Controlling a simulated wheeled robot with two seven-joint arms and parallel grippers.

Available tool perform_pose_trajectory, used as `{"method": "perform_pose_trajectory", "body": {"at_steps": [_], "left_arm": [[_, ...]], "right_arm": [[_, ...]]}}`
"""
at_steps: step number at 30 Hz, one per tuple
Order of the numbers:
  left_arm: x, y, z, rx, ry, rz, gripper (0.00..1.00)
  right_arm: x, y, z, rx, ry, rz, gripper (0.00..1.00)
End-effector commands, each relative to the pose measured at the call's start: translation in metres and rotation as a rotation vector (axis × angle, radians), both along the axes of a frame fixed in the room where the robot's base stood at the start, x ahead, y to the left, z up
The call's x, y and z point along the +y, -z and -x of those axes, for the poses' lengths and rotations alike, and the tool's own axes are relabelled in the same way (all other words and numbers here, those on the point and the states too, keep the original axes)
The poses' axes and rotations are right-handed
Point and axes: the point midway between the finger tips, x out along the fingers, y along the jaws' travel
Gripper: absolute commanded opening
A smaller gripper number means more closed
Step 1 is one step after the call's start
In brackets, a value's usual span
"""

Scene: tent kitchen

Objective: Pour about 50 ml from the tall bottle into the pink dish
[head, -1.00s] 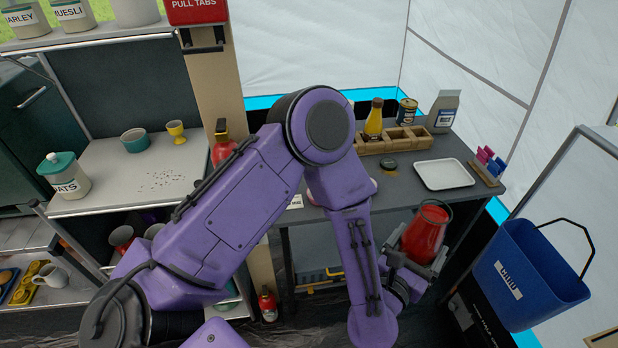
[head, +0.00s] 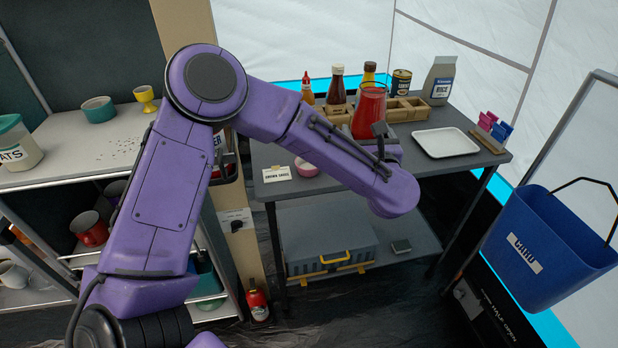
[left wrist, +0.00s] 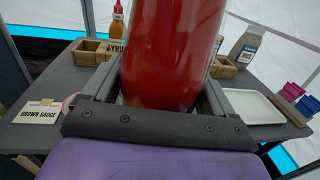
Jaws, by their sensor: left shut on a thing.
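My left gripper (head: 378,140) is shut on a tall clear vessel (head: 369,108) full of red liquid, with an open flared top. It is upright, in front of the wooden rack. In the left wrist view the vessel (left wrist: 165,55) fills the middle between the fingers. The pink dish (head: 306,169) is on the grey table to the left of the vessel, partly hidden by my arm. A sliver of it (left wrist: 68,103) shows in the left wrist view. A dark brown bottle with a white cap (head: 337,88) stands in the rack. My right gripper is out of view.
A brown sauce card (head: 278,173) stands left of the dish. A white tray (head: 445,142) lies to the right. A blue bin (head: 550,250) hangs at the right.

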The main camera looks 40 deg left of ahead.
Motion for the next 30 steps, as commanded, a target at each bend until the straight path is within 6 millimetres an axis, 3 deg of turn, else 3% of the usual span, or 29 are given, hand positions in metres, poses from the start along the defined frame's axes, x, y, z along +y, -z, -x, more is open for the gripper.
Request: {"method": "perform_pose_trajectory", "body": {"at_steps": [1,3,9,15,21,30], "left_arm": [[0.016,0.009,-0.004,-0.01,-0.048,0.001,0.05],[0.037,0.009,-0.007,-0.01,-0.113,0.002,0.05],[0.087,0.01,-0.01,-0.007,-0.258,0.0,0.05],[0.119,0.01,-0.008,-0.007,-0.344,-0.002,0.05],[0.131,0.009,-0.006,-0.004,-0.375,-0.002,0.05],[0.131,0.008,-0.006,-0.008,-0.375,-0.001,0.05]], "right_arm": [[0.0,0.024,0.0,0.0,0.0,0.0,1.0],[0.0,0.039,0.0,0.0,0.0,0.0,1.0],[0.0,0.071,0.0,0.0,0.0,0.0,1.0],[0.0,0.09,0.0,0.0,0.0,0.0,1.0],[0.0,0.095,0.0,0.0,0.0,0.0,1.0],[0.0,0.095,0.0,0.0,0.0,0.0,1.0]]}}
